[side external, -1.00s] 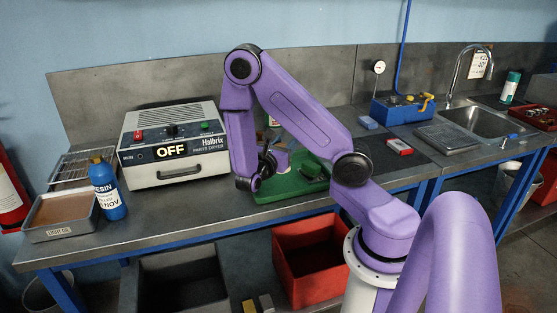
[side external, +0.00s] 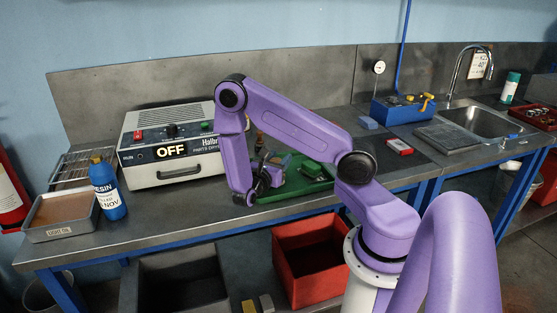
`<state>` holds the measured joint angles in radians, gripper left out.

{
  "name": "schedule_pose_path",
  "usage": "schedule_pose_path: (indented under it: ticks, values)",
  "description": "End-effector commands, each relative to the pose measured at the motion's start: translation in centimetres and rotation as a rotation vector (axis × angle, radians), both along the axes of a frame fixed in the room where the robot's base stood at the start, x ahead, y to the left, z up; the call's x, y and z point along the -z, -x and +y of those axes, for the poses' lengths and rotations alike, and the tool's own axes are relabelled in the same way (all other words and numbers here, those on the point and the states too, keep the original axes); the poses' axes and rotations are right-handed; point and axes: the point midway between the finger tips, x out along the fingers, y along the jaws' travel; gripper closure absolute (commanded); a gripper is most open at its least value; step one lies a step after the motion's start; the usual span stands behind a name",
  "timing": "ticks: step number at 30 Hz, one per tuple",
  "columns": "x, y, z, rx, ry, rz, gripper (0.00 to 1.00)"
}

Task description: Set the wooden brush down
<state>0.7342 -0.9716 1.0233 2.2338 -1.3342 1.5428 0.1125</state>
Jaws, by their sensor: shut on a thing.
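My gripper (side external: 277,166) is low over the bench, beside the left end of the green tray (side external: 293,188). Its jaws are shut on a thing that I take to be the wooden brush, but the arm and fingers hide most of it. A small brownish piece shows just above the gripper, beside the forearm; I cannot tell whether it is part of the brush. Whether the held thing touches the tray or bench cannot be made out.
A parts dryer (side external: 160,150) reading OFF stands left of my arm. A blue bottle (side external: 108,190) and a shallow pan (side external: 62,230) are farther left. A grey item (side external: 313,169) lies in the green tray. A red-and-white box (side external: 399,147) lies right. A red bin (side external: 310,255) is below.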

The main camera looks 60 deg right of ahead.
Motion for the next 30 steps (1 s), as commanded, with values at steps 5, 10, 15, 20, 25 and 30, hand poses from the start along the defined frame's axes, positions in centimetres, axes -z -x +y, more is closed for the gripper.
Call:
schedule_pose_path:
  ticks: [5, 10, 15, 20, 25, 30]
  values:
    - [0.2, 0.0, 0.0, 0.000, 0.001, 0.002, 0.87]
    - [0.3, 0.0, 0.0, 0.000, 0.000, 0.000, 0.30]
    - [0.3, 0.0, 0.0, -0.001, 0.000, 0.001, 0.30]
    - [-0.1, 0.0, 0.0, 0.000, 0.000, -0.001, 0.30]
    - [0.0, -0.2, 2.4, -0.007, 0.000, 0.001, 0.30]
    - [0.0, -0.1, 5.9, -0.008, 0.000, 0.000, 0.30]
